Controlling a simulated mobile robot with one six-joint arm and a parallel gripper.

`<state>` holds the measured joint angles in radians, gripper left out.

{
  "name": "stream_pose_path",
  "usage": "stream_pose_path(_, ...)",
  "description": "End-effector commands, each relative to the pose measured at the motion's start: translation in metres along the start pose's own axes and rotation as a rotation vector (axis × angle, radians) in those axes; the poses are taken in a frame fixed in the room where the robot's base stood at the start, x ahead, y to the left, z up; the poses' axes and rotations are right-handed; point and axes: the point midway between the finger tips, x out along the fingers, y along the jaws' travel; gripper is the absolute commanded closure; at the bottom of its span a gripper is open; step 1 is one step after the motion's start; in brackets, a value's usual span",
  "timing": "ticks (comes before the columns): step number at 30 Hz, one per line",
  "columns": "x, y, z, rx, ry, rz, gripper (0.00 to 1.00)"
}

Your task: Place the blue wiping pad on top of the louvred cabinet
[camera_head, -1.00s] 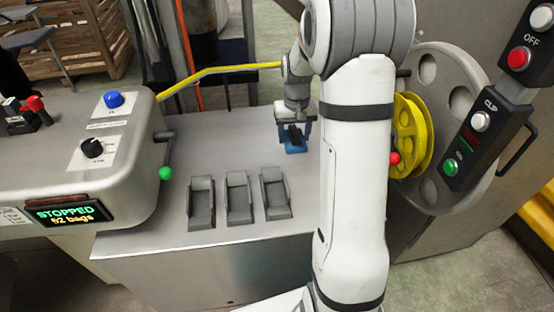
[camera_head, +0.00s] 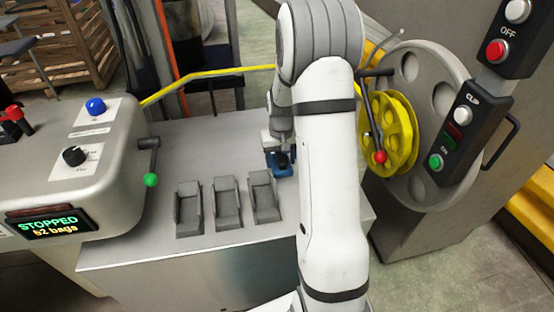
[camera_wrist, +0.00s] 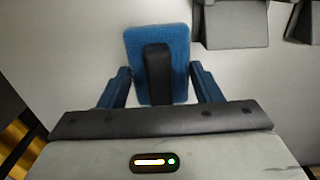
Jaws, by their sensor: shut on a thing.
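The blue wiping pad (camera_wrist: 133,45) has a black grip bar along its middle. In the wrist view it sits between the two blue fingers of my gripper (camera_wrist: 160,88), which are shut on it. In the head view my gripper (camera_head: 280,160) is over the grey metal worktop, just behind the rightmost grey holder. The pad is hard to tell from the blue fingers there, and I cannot tell whether it touches the surface. No louvres show in any view, so I cannot make out the louvred cabinet.
Several grey holders (camera_head: 226,204) stand on the worktop (camera_head: 225,150). A control box (camera_head: 75,165) with a green-knobbed lever (camera_head: 152,165) is at left. A yellow reel (camera_head: 392,135) with a red-knobbed crank (camera_head: 380,157) and a button panel (camera_head: 475,125) are at right. A yellow rail (camera_head: 210,75) runs behind.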

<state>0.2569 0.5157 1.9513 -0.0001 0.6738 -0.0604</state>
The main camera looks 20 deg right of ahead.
Motion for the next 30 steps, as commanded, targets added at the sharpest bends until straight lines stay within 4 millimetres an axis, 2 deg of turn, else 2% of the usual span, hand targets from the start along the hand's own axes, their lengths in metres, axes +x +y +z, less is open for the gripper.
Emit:
stream_pose_path(1, 0.003, 0.000, 0.000, 0.000, -0.001, 0.000, 0.65)
stream_pose_path(2, 0.002, 0.000, 0.000, 0.000, 0.000, 0.000, 0.39)
stream_pose_path(9, 0.002, 0.000, 0.000, 0.001, 0.000, 0.000, 0.20)
stream_pose_path(16, 0.001, 0.001, 0.000, 0.001, 0.000, 0.000, 0.20)
stream_pose_path(20, -0.008, 0.001, -0.001, 0.001, 0.002, 0.000, 0.20)
stream_pose_path(23, -0.025, 0.001, -0.001, 0.001, 0.004, 0.000, 0.20)
stream_pose_path(30, -0.078, 0.001, -0.001, 0.002, 0.004, 0.000, 0.20)
